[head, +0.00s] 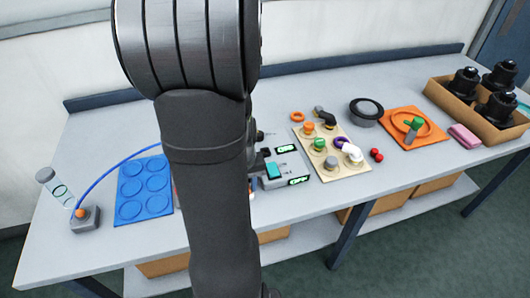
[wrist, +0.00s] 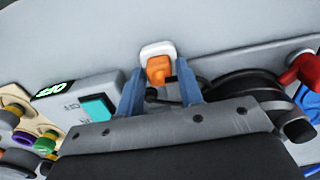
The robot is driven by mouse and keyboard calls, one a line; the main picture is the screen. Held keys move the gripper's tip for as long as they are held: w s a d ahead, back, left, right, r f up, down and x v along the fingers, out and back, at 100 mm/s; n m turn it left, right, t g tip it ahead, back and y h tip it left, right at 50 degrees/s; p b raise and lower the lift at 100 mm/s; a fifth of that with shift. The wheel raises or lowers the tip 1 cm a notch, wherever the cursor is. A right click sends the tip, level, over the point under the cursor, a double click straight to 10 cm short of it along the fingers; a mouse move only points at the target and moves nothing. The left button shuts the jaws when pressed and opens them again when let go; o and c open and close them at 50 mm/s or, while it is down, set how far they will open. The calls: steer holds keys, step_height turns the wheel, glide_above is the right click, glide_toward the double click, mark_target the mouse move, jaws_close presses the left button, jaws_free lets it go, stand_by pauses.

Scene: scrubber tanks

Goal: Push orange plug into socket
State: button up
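In the wrist view, an orange plug (wrist: 158,70) sits against a white rounded piece (wrist: 158,48) on the grey surface; this may be the socket. My gripper (wrist: 160,80) has its two blue fingers apart, one on each side of the plug's near end. Narrow gaps seem to show between the fingers and the plug, and contact is unclear. A dark piece, perhaps a cable, shows between the fingers. How deep the plug sits cannot be told. In the head view my arm hides the gripper and most of this spot.
A grey box with a teal button (head: 274,170) and green displays stands close beside the gripper. A beige board (head: 345,185) with coloured fittings lies to its right. A blue mat (head: 130,210) is left. In the wrist view, a red-handled part (wrist: 302,68) is at right.

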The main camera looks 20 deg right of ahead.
jaws_close()
step_height(320, 180, up, 10)
stand_by(0.8)
steer(key=w+d, duration=0.9)
steer(key=w, duration=0.2)
steer(key=shift+w+d, duration=0.25)
steer(key=shift+w, duration=0.05)
steer(key=shift+f, duration=2.25)
